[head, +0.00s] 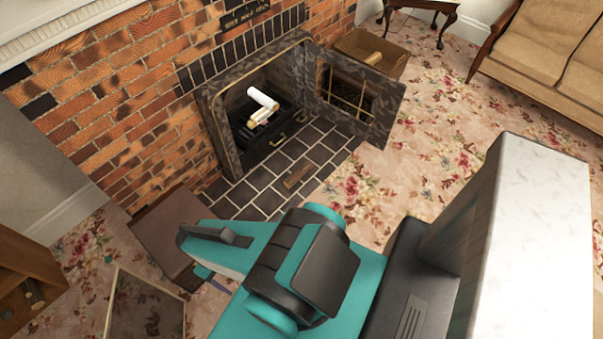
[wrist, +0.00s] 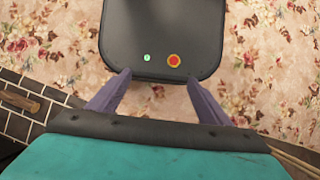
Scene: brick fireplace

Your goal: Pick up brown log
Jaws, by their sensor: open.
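A short brown log (head: 298,176) lies on the dark tiled hearth in front of the open fireplace in the head view. It also shows at the left edge of the wrist view (wrist: 20,101). My gripper (wrist: 158,76) is open and empty, its two purple fingers spread apart over my own base in the wrist view. It is apart from the log, which lies off to the side of the fingers. In the head view my arm hides most of the gripper.
White logs (head: 262,104) sit in the fireplace, whose door (head: 352,100) stands open to the right. A brown box (head: 166,236) stands left of the hearth, and a wooden cabinet (head: 20,262) at far left. A sofa (head: 548,45) is at right. Flowered carpet lies clear between.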

